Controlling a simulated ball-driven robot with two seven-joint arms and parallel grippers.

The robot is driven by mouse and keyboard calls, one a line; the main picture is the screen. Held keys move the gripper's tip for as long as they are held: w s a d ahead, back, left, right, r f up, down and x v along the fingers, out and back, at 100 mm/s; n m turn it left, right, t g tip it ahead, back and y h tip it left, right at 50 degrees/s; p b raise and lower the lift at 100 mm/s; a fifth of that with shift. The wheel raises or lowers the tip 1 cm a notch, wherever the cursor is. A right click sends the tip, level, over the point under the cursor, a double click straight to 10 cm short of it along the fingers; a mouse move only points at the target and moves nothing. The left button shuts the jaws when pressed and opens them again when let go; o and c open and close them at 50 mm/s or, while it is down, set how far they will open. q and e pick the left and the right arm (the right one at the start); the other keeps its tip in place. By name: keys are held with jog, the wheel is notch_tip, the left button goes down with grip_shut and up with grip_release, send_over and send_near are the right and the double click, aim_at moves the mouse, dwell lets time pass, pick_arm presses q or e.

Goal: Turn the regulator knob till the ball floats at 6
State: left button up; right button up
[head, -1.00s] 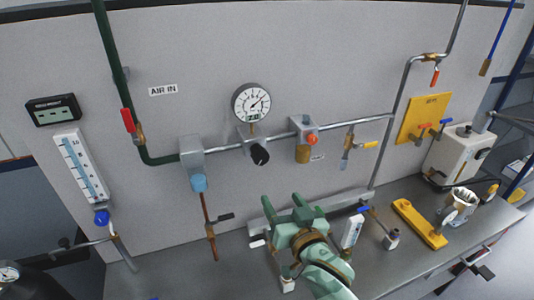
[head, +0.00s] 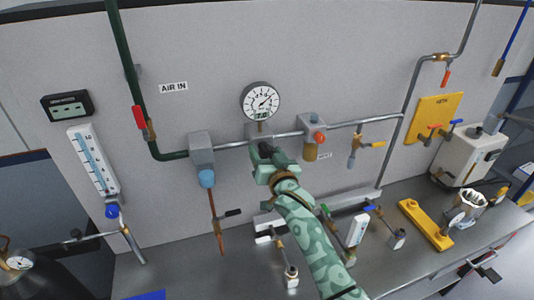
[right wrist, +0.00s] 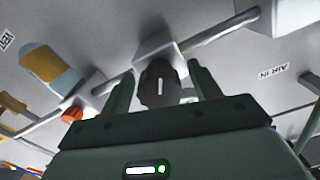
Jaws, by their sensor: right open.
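The black regulator knob (head: 265,150) sits on a grey block in the pipe, just below a round dial gauge (head: 261,100). My right gripper (head: 268,160) is at this knob. In the right wrist view the knob (right wrist: 160,86) with its white mark shows between the two spread fingers of my right gripper (right wrist: 163,92); contact cannot be told. A white flow tube with a blue scale (head: 94,162) hangs on the panel at the left, with a blue knob (head: 112,211) at its foot. Its ball is too small to make out. My left gripper is out of view.
An orange knob (head: 319,137) and a valve with a yellow handle (head: 377,144) are right of the gripper. A blue-bowled filter (head: 207,178) hangs left. Small valves and a yellow bar (head: 426,225) stand on the bench below.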

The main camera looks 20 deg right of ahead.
jog(key=shift+c, duration=0.3)
jog(key=c, duration=0.9)
jog(key=shift+n, duration=0.4)
jog(key=shift+n+p, duration=0.45)
jog(key=shift+n, duration=0.45)
jog(key=n, duration=0.3)
jog(key=shift+n+p, duration=0.3)
jog(key=n, duration=0.3)
jog(key=shift+d+n, duration=0.1)
jog(key=shift+n, duration=1.8)
